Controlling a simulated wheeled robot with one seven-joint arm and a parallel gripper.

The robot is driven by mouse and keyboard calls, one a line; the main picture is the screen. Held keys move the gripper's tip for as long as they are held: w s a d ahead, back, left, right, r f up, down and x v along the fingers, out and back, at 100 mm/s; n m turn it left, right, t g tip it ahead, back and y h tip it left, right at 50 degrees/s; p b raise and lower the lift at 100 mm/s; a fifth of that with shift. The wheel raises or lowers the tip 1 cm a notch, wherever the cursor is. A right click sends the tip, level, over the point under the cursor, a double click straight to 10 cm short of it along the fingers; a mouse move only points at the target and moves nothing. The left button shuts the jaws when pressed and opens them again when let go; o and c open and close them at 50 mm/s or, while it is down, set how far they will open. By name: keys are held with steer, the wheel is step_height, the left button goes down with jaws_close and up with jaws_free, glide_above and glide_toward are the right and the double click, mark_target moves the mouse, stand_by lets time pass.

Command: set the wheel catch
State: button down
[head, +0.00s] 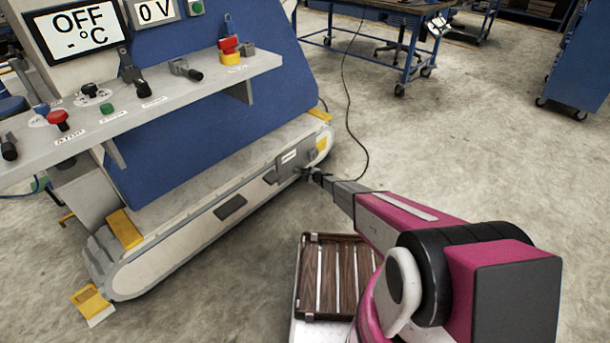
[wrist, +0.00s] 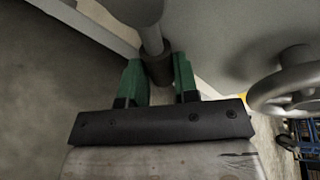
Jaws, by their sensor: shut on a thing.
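My gripper (wrist: 158,80) has its two green fingers on either side of a dark round knob (wrist: 156,66) at the end of a grey rod, in the wrist view. The fingers are shut on this knob, which looks like the grip of the wheel catch. A grey wheel (wrist: 290,90) with a rim and spokes is to the right, apart from the fingers. In the head view my gripper (head: 308,174) is at the right end of the machine's long pale base (head: 215,215), near a small white label (head: 288,157). The catch is too small to make out there.
A control shelf (head: 140,110) with several knobs and buttons juts out above the base. Yellow corner pieces (head: 124,228) sit on the base. A slatted brown panel (head: 335,275) is low beside my arm. A black cable lies behind my gripper. Open concrete floor lies to the right.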

mark_target(302, 164)
steer(key=shift+w+d+r+n+t+h, duration=0.15)
steer(key=shift+r+n+t, duration=0.25)
steer(key=shift+r+n, duration=0.45)
steer(key=shift+w+d+r+n+t+h, duration=0.15)
steer(key=shift+r+n+t, duration=0.3)
steer(key=shift+n, duration=0.65)
steer(key=shift+w+r+n+t+h, duration=0.2)
steer(key=shift+r+n+t, duration=0.15)
steer(key=shift+r+n, duration=0.5)
steer(key=c, duration=0.9)
jaws_free()
steer(key=shift+o, duration=0.2)
steer(key=shift+s, duration=0.1)
steer(key=v, duration=1)
steer(key=shift+s+d, duration=0.25)
steer(key=shift+s, duration=0.05)
